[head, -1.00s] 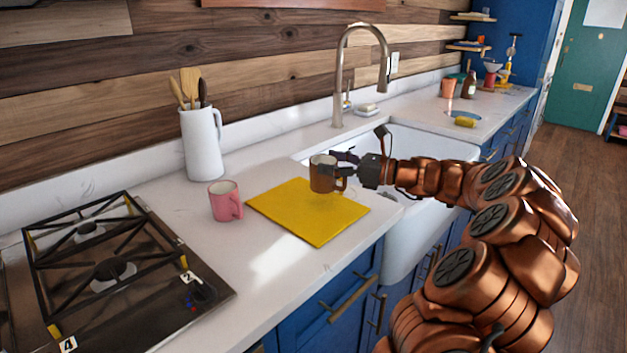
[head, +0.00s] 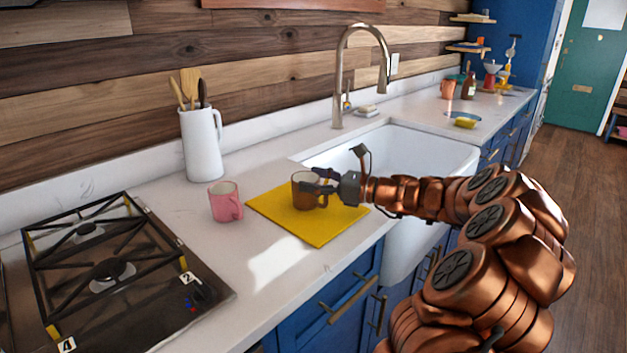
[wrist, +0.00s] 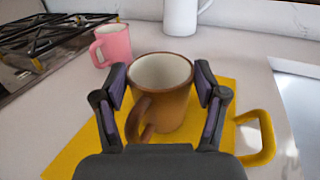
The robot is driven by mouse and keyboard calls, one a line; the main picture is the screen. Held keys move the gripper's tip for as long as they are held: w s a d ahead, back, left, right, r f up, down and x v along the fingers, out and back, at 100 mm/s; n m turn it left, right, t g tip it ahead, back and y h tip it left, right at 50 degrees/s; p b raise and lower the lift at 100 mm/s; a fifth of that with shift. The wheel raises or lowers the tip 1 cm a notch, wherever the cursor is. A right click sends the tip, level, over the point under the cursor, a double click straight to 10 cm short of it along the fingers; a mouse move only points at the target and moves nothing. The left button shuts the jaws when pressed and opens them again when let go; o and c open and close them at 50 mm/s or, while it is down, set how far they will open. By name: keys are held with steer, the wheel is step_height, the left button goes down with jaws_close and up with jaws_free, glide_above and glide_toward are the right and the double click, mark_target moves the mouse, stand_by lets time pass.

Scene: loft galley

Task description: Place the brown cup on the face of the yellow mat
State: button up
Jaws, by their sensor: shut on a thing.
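The brown cup (head: 306,192) is upright over the middle of the yellow mat (head: 320,230) in the head view. I cannot tell whether its base touches the mat. My gripper (head: 318,186) is shut on the cup from the right side. In the wrist view the brown cup (wrist: 165,95) sits between the two fingers of my gripper (wrist: 160,92), with its pale inside showing and its handle toward the camera. The yellow mat (wrist: 85,150) spreads below and around it. The cup's far side is hidden in the wrist view.
A pink mug (head: 224,202) stands just left of the mat. A white jug with utensils (head: 202,145) stands behind it. The gas hob (head: 110,265) is at left, and the sink (head: 400,150) with its tap (head: 340,85) lies behind and right of the mat.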

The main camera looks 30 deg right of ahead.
steer(key=o, duration=1.3)
steer(key=shift+f, duration=0.1)
steer(key=shift+s+d, duration=0.2)
steer(key=v, duration=1.1)
steer(key=shift+s, duration=0.25)
steer(key=shift+d, duration=0.1)
